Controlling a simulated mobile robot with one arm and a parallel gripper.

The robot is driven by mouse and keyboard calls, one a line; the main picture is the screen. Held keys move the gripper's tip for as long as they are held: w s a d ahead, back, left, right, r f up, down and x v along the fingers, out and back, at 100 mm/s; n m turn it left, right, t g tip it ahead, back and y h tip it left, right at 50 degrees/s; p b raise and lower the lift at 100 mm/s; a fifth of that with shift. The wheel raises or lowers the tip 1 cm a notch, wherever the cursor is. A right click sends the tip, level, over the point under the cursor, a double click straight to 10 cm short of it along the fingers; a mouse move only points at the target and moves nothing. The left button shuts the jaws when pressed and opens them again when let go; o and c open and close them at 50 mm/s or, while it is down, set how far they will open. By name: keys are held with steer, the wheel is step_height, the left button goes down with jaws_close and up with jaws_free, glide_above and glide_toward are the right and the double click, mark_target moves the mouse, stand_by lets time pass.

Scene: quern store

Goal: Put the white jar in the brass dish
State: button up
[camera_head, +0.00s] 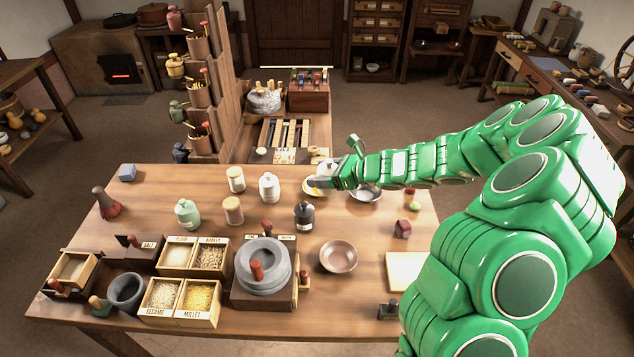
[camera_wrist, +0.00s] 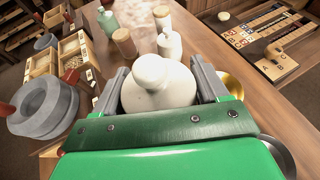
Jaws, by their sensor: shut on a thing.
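My gripper (camera_head: 321,180) is shut on a white jar (camera_wrist: 158,82), a rounded jar with a knobbed lid; it fills the space between the fingers in the wrist view. In the head view the gripper mostly hides this jar. The brass dish (camera_head: 313,190) is a shallow golden dish on the table, partly covered by the gripper. In the wrist view the brass dish (camera_wrist: 230,84) shows just right of the right finger. I cannot tell the jar's height above the table.
A silvery bowl (camera_head: 366,194) sits right of the dish under my arm. A dark bottle (camera_head: 304,215), cork-lidded jars (camera_head: 236,180) and a copper bowl (camera_head: 338,256) stand nearby. A stone quern (camera_head: 263,267) and grain boxes (camera_head: 180,301) fill the front left.

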steer(key=w+a+f, duration=0.1)
steer(key=w+f, duration=0.2)
steer(key=w, duration=0.5)
steer(key=shift+a+f, duration=0.35)
steer(key=shift+f, duration=0.05)
steer(key=shift+w+a+f, duration=0.2)
steer(key=shift+w+f, duration=0.7)
steer(key=shift+f, duration=0.05)
steer(key=shift+w+a+f, duration=0.2)
steer(key=shift+w+f, duration=0.65)
steer(key=shift+f, duration=0.15)
steer(key=shift+w+a+f, duration=0.2)
steer(key=shift+w+f, duration=0.7)
steer(key=shift+f, duration=1.65)
steer(key=o, duration=1.3)
steer(key=shift+f, duration=0.1)
steer(key=shift+d+r, duration=0.25)
steer(key=shift+d, duration=0.05)
steer(key=v, duration=1.1)
steer(key=shift+s+d, duration=0.1)
steer(key=shift+s, duration=0.1)
steer(key=shift+r, duration=0.15)
